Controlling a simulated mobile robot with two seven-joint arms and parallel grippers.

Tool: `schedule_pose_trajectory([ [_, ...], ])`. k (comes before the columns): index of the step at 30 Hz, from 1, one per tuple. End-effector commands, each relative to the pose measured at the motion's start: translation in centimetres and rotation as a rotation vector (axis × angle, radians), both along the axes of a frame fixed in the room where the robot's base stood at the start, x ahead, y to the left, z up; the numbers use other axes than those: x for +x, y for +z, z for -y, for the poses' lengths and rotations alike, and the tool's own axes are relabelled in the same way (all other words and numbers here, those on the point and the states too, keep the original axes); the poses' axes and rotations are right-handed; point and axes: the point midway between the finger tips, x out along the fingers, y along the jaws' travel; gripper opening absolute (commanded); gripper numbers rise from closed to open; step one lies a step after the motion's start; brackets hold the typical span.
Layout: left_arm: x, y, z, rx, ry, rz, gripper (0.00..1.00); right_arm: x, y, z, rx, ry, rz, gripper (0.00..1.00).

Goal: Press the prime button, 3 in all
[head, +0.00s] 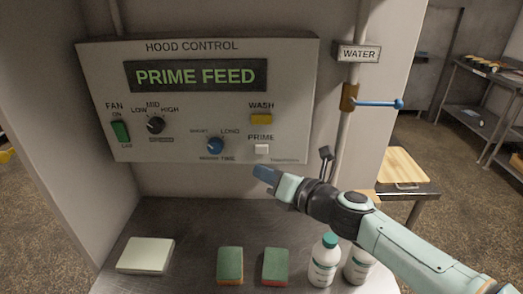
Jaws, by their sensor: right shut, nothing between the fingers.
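The white prime button (261,149) sits at the lower right of the hood control panel (220,50), under the label PRIME. The panel's display (196,76) reads PRIME FEED in green letters. My right gripper (263,174) is shut and empty. In the picture its tip is just below the prime button, with a small gap between them; I cannot tell how far it is from the panel in depth. The yellow wash button (261,119) is above the prime button. My left gripper is not in view.
A water pipe with a blue valve lever (380,104) is to the right. Two sponges (230,266) (276,266) and white bottles (324,262) stand on the counter below.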

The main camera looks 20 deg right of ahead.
Motion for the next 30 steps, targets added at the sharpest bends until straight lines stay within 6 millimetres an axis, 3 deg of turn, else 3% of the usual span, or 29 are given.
schedule_pose_trajectory([
  [25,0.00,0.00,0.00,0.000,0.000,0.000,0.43,-0.02,0.00,0.01,0.000,0.000,0.000,0.00],
  [30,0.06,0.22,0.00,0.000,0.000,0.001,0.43,-0.97,0.20,0.10,0.006,-0.003,0.001,0.00],
])
